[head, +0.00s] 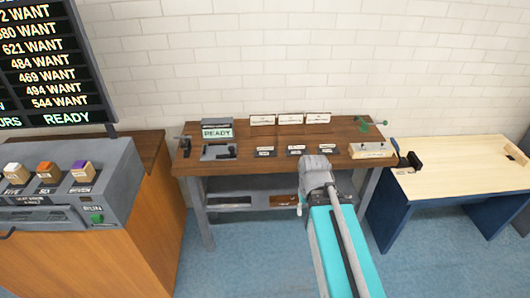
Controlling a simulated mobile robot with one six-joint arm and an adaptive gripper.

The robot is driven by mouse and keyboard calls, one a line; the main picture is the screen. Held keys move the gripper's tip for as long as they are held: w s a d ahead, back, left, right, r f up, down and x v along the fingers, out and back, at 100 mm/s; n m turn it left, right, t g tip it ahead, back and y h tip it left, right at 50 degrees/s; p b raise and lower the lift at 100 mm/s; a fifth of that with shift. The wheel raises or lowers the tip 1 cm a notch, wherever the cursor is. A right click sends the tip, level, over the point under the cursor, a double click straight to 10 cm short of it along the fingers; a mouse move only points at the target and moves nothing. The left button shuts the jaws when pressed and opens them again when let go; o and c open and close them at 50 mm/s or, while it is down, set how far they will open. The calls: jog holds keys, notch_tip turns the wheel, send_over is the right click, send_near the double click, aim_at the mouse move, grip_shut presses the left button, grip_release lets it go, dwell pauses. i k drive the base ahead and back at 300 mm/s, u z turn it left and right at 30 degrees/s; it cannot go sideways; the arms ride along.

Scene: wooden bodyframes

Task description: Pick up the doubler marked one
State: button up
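I cannot pick out the doubler marked one for certain. Three small dark pieces with white labels lie in a row on the brown workbench (245,165): a left piece (265,152), a middle piece (296,150) and a right piece (328,152). Their lettering is too small to read. Three white label plates stand behind them, the middle plate (290,119) among them. My grey and teal arm rises from the bottom in front of the bench. I cannot make out my gripper or its fingers.
A sign reading READY (217,132) stands at the bench's back left, above a dark grey fixture (218,152). A pale block (371,150) sits at the right end.

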aim_at(264, 151)
jog(key=k, duration=1.3)
jog(key=u, duration=0.4)
jog(key=i, duration=1.9)
jog(key=z, duration=0.4)
